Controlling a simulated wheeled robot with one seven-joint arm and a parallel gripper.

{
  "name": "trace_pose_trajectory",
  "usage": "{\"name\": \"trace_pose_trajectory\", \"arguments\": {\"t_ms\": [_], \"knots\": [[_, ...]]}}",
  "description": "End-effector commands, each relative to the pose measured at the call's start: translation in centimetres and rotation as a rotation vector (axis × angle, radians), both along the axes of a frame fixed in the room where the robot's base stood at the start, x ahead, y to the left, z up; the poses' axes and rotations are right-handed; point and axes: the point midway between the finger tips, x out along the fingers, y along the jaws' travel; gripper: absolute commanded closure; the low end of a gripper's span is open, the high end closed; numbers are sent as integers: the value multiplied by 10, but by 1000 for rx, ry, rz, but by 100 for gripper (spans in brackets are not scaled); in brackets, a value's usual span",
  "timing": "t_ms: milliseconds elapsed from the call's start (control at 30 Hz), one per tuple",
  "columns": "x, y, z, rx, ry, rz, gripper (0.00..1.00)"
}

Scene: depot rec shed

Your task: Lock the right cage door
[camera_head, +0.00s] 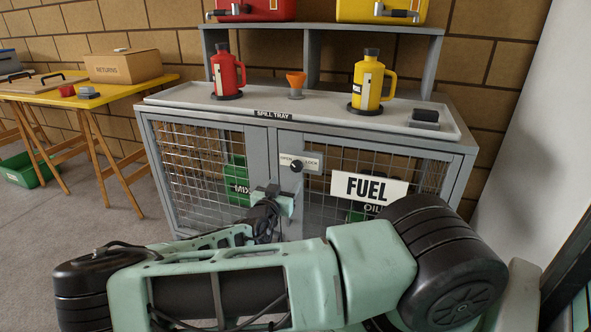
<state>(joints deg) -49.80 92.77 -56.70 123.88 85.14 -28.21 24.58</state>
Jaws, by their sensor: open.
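The grey fuel cage has two mesh doors. The right cage door (325,207) bears a white FUEL sign (368,188) and looks flush with the front, though my arm hides its lower part. A dark round knob (297,166) sits at its upper left, on a plate (311,162) reading OPEN on the left and LOCK on the right. The knob's exact setting is too small to tell. The left cage door (198,165) also looks shut. My gripper (273,192) is open, below and a little left of the knob, in front of the middle stiles, and appears apart from it.
On the spill tray (190,97) stand a red jug (226,76), an orange-topped cup (296,84), a yellow jug (368,85) and a dark block (425,115). A yellow trestle table (125,88) stands left. A pale panel (540,130) closes the right. Floor is clear front left.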

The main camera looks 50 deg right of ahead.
Motion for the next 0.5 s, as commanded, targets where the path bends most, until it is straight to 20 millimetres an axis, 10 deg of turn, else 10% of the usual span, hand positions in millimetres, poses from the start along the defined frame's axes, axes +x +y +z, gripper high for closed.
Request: {"name": "trace_pose_trajectory", "arguments": {"t_ms": [500], "knots": [[36, -88, 0, 1, 0, -2, 41]]}}
